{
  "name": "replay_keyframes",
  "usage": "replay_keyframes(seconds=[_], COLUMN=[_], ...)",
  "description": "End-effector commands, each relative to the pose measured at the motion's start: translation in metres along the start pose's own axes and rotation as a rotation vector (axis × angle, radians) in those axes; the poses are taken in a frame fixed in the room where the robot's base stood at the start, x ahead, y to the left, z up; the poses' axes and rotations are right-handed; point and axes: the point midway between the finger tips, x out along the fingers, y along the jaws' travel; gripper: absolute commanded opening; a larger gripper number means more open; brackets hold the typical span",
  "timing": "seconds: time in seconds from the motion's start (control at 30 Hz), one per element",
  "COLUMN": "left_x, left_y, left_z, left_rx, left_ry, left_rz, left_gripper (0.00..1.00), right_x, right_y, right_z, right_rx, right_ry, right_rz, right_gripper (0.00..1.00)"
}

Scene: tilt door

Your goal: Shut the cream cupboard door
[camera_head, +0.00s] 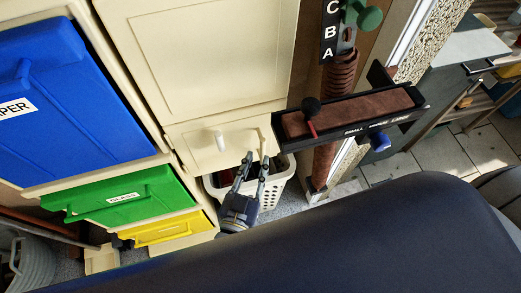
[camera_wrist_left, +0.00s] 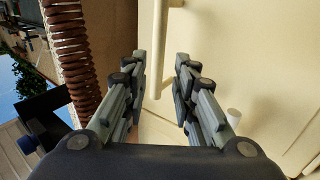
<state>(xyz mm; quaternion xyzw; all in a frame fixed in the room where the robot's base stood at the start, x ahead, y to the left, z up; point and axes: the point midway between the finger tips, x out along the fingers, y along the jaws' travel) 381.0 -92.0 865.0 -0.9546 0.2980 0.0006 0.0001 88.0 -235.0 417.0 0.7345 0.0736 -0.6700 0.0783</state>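The cream cupboard door (camera_head: 200,60) fills the upper middle of the head view, with a lower cream panel (camera_head: 190,150) below it. A white knob (camera_head: 219,140) and a pale bar handle (camera_head: 264,140) show on the lower part. In the wrist view the bar handle (camera_wrist_left: 158,60) stands ahead of the fingers and the knob (camera_wrist_left: 233,117) is to the right. My left gripper (camera_head: 257,163) is open and empty, its two fingers (camera_wrist_left: 160,75) apart and pointing at the cream surface. I cannot tell how far the door stands open. My right gripper is not in view.
A white basket (camera_head: 274,190) stands behind my left gripper. Blue (camera_head: 75,100), green (camera_head: 120,198) and yellow (camera_head: 167,229) bin fronts are at left. A black bracket with a brown pad (camera_head: 350,112) juts out at right beside a brown coil (camera_head: 337,85).

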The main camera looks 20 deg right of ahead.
Motion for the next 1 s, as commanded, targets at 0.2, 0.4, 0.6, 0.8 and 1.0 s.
replay_keyframes(seconds=[0.2, 0.4, 0.6, 0.8, 1.0], left_x=[-0.044, -0.062, -0.064, -0.064, -0.063], left_y=[-0.001, -0.001, -0.002, -0.002, -0.001], left_z=[0.001, 0.0, 0.0, 0.0, 0.0], left_rx=[-0.001, 0.001, 0.001, 0.001, 0.0], left_ry=[-0.002, -0.001, 0.001, 0.0, 0.0], left_rz=[0.0, -0.001, -0.002, -0.002, -0.002], left_gripper=[0.26, 0.26, 0.26, 0.26, 0.26], right_x=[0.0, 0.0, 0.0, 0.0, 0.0], right_y=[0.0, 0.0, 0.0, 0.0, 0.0], right_z=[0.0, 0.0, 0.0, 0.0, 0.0], right_rx=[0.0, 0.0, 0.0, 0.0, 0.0], right_ry=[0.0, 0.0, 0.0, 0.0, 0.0], right_rz=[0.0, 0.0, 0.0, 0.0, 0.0], right_gripper=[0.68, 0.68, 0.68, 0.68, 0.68])
